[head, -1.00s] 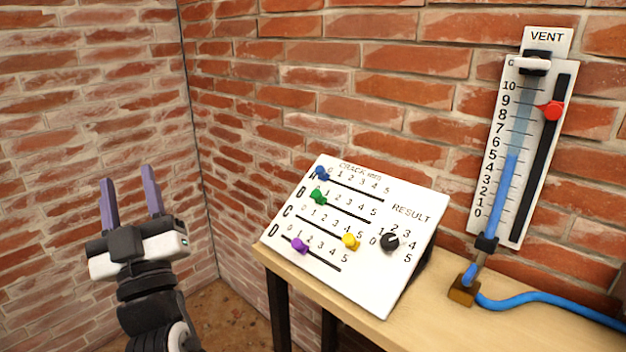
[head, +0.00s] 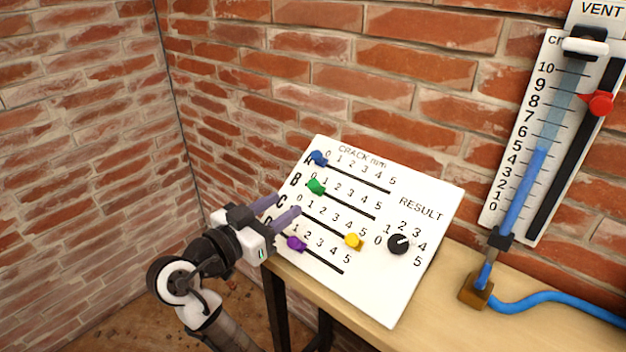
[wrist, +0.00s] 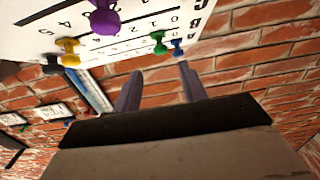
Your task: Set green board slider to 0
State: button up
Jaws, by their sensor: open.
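The white board (head: 400,285) leans tilted on the table, with slider rows marked A to D. The green slider knob (head: 316,186) is in row B near the left, low end of its slot, close to the 0 mark; its exact reading is hard to tell. My gripper (head: 288,204) is open and empty at the board's left edge, left of and slightly below the green knob, fingers pointing toward the board. In the wrist view the green knob (wrist: 158,43) shows just beyond and between the fingertips (wrist: 160,70), apart from them.
The blue knob (head: 318,158) sits above the green one, close by. The purple knob (head: 296,243) and yellow knob (head: 353,241) are lower, and a black dial (head: 399,244) is at right. A vent gauge (head: 545,150) with a red slider (head: 600,103) hangs on the brick wall.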

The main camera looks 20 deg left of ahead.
aim_at(310, 187)
jog(key=p+x, duration=0.1)
jog(key=x, duration=0.9)
jog(key=shift+p, duration=0.4)
jog(key=shift+f, duration=0.1)
grip_shut()
